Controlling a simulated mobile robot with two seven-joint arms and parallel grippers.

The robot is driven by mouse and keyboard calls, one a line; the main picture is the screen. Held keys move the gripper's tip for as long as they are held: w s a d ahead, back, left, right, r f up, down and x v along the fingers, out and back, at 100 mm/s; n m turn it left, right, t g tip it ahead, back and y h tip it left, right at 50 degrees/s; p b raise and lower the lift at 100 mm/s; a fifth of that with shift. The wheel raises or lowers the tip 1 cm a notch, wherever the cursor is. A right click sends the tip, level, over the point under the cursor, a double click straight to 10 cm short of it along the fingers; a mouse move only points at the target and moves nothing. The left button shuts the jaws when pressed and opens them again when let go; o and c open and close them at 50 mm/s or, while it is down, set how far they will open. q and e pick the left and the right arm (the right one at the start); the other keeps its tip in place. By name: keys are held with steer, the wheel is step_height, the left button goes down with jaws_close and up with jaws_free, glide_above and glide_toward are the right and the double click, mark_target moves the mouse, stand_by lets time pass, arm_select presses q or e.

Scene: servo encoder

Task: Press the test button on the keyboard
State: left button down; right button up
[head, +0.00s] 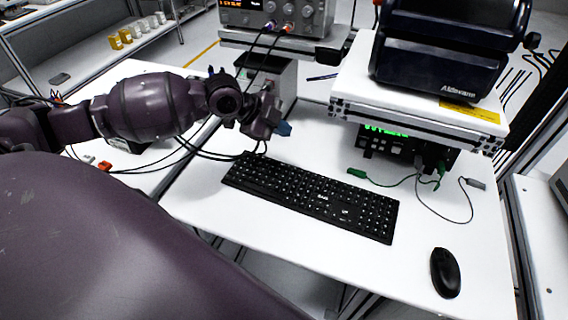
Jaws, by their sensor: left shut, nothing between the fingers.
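The black keyboard (335,198) lies at a slant on the white table in the head view. Some keys have light markings, but I cannot tell which one is the test button. My left gripper (284,128) is above the table, behind the keyboard's far left end and apart from it. It is shut and empty, with its blue tip pointing right. My right gripper is not in view.
A black mouse (445,272) lies at the right front of the table (285,225). A device with a green display (388,132) stands under a raised shelf holding a dark Aldevaron-like labelled unit (448,52). Loose cables lie behind the keyboard. The table is clear in front of it.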

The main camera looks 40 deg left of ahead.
arm_select(q)
steer(key=shift+f+b, duration=0.65)
steer(key=shift+f, duration=0.2)
steer(key=b, duration=0.4)
glide_above(282, 166)
step_height(282, 166, down, 5)
steer(key=shift+f, duration=1.1)
steer(key=shift+f, duration=0.1)
stand_by(0.4)
steer(key=shift+f, duration=0.3)
steer(key=shift+f+b, duration=0.2)
steer(key=shift+b, duration=0.1)
stand_by(0.4)
